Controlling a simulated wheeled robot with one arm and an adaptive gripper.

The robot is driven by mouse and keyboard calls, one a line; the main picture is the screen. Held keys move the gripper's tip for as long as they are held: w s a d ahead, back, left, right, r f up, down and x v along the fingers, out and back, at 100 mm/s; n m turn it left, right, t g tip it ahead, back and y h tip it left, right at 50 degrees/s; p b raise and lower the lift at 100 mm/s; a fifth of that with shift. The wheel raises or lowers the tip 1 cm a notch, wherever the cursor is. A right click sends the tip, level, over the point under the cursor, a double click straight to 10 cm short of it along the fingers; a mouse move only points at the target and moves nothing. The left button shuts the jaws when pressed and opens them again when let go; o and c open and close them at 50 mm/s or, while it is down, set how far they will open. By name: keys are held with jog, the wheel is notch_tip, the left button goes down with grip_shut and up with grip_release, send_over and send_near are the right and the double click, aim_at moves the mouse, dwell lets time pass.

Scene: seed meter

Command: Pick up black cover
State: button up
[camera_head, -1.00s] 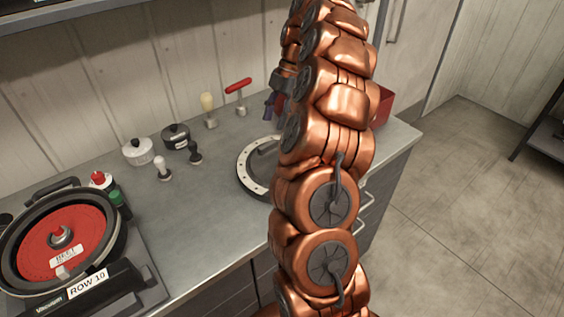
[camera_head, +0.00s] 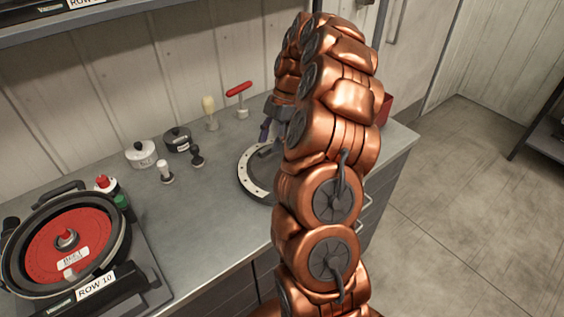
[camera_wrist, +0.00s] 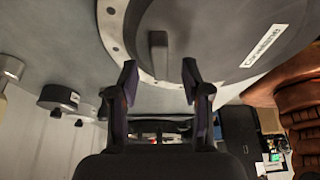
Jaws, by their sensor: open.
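A dark round cover (camera_wrist: 205,40) with a raised bar handle (camera_wrist: 158,52) and a white label on its side shows in the wrist view. A pale ring (camera_wrist: 113,28) with small holes lies around it. In the head view the ring (camera_head: 248,178) sits on the counter, and my arm hides much of what it encloses. My gripper (camera_wrist: 160,78) is open and empty. Its two fingertips are on either side of the handle in the picture; whether they touch it I cannot tell. In the head view my gripper (camera_head: 268,130) is partly hidden behind my arm, above the ring.
A small black lidded pot (camera_head: 177,140), a white pot (camera_head: 141,155) and several knobbed tools stand on the counter (camera_head: 205,225) left of the ring. A red seed disc (camera_head: 68,245) in a black housing is at the far left. Counter in between is clear.

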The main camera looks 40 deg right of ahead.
jog(key=shift+x, duration=0.9)
grip_shut()
